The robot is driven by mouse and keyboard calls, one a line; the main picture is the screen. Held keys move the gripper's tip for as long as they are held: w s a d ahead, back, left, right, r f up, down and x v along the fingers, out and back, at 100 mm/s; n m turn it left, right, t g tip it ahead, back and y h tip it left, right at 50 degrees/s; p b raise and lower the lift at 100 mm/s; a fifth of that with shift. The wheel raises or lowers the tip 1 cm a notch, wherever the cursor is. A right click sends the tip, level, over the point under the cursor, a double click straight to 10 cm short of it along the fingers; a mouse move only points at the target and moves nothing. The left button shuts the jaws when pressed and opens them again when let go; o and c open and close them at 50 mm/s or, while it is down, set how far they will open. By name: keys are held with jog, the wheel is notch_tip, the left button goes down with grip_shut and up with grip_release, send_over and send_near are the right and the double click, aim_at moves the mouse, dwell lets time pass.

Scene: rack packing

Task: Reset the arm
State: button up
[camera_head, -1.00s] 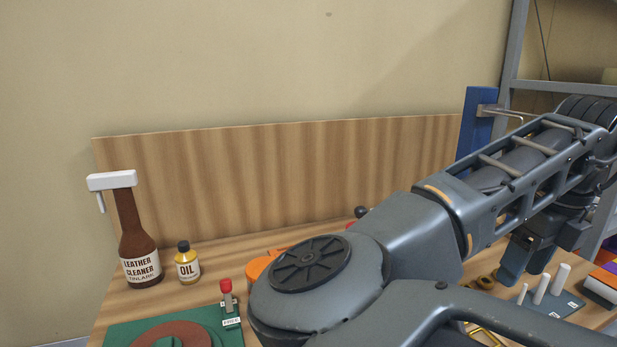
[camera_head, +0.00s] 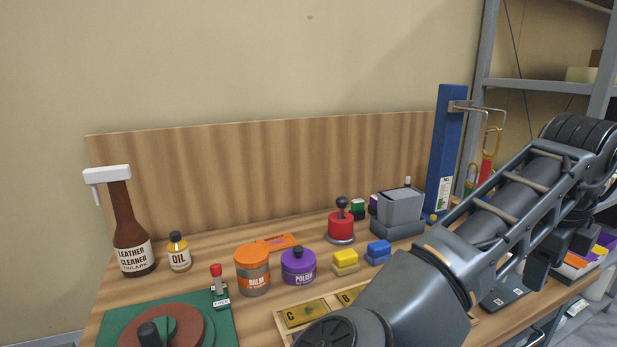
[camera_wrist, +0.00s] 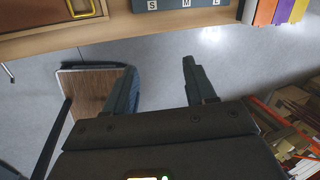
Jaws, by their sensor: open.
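My arm crosses the right side of the head view, over the front right of the wooden workbench (camera_head: 215,262). My gripper (camera_wrist: 160,82) shows in the wrist view with its two dark fingers spread apart. Nothing is between the fingers; grey floor shows behind them. The gripper hangs off the bench's front edge (camera_wrist: 120,32), which runs across the top of the wrist view. The fingertips cannot be made out in the head view.
On the bench stand a leather cleaner bottle (camera_head: 132,240), an oil bottle (camera_head: 179,254), a balm jar (camera_head: 252,272), a purple polish jar (camera_head: 298,268) and a blue post (camera_head: 444,150). A metal shelf (camera_head: 550,85) stands at right. A wooden-topped stool (camera_wrist: 88,92) is below.

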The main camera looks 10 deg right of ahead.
jog(key=s+d+r+n+t+h, duration=0.1)
jog(key=s+d+n+t+h, duration=0.15)
jog(key=d+n+h, duration=0.75)
jog(key=s+a+f+n+t+y, duration=0.4)
jog(key=s+a+f+n+t, duration=0.15)
jog(key=a+f+n, duration=0.35)
jog(key=s+a+f+n+t+y, duration=0.5)
jog(key=a+n, duration=0.3)
jog(key=n, duration=0.3)
jog(key=s+a+n+y, duration=0.1)
jog(key=s+a+y, duration=0.1)
jog(key=s+a, duration=0.5)
jog(key=s+a+r+n+y, duration=0.1)
jog(key=s+a+y, duration=0.1)
jog(key=s+a, duration=0.6)
jog(key=s, duration=0.5)
jog(key=shift+s+a, duration=0.3)
jog(key=shift+s, duration=0.1)
